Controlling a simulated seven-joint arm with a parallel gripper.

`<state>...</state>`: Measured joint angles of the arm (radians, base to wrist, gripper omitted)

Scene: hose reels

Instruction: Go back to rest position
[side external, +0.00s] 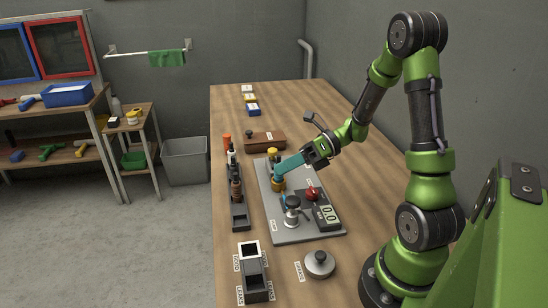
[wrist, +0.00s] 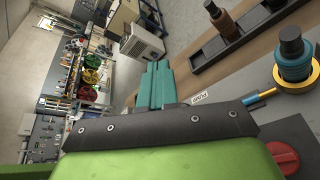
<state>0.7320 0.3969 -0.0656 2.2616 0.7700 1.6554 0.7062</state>
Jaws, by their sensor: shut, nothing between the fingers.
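My gripper (side external: 281,167) has long teal fingers. In the side external view it reaches left from my wrist over the grey plate on the wooden table, with its tips close to a yellow-and-dark fitting (side external: 278,184). I cannot tell whether they touch. In the wrist view the teal fingers (wrist: 156,72) lie together with nothing between them. The wrist view is turned on its side and shows a blue-and-gold fitting (wrist: 293,68) at the right, apart from the fingers.
The grey plate (side external: 268,228) carries a red knob (side external: 312,193), a gauge (side external: 327,214) and a silver post (side external: 292,212). A dark rack (side external: 239,214) of bottles stands left of it. A brown box (side external: 265,141) lies behind. The table's far right is clear.

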